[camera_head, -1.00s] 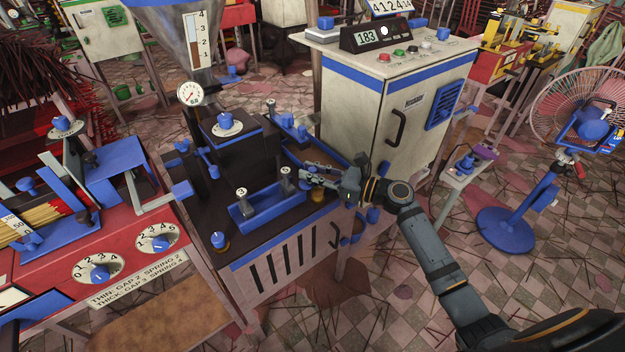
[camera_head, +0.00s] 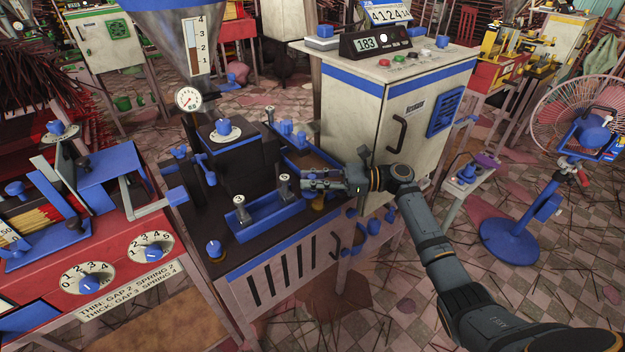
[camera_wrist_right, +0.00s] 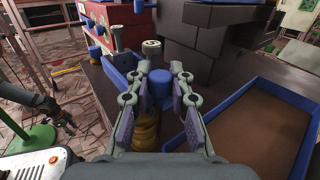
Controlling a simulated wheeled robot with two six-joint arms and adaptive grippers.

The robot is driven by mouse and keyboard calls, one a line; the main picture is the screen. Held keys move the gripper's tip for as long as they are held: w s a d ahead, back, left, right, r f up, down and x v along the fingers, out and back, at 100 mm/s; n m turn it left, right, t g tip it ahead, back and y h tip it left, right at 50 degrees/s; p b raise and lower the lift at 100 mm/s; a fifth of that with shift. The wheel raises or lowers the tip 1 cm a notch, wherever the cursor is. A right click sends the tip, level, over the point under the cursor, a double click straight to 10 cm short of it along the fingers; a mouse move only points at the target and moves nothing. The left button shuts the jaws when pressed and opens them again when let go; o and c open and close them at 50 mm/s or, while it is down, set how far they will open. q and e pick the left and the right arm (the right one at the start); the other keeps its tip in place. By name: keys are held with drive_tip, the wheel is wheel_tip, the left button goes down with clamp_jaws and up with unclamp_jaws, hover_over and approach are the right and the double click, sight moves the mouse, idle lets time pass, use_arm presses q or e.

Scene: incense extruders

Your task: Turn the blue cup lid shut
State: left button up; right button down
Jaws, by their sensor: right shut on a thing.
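The blue cup lid (camera_wrist_right: 158,84) sits between the two fingers of my right gripper (camera_wrist_right: 160,92) in the right wrist view. The fingers are shut on its sides. A brass cup (camera_wrist_right: 145,133) shows just below the lid. In the head view my right gripper (camera_head: 312,182) reaches in from the right, over the front right corner of the dark bench (camera_head: 225,262). It mostly hides the lid there, and only a little brass (camera_head: 318,204) shows under it. A dark gripper, apparently my left one (camera_wrist_right: 66,122), hangs at the left of the wrist view, too small to read.
A blue tray (camera_head: 268,223) with two numbered pegs, 3 (camera_head: 240,202) and 5 (camera_head: 284,180), stands left of my right gripper. A second blue-topped brass cup (camera_head: 215,250) is at the bench's front left. A brown-filled blue tray (camera_wrist_right: 255,130) lies close by. A cabinet (camera_head: 385,110) stands behind.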

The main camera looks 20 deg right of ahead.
drive_tip(key=c, duration=1.2)
unclamp_jaws()
drive_tip(key=shift+o, duration=0.2)
drive_tip(key=v, duration=1.2)
drive_tip(key=shift+f, duration=0.1)
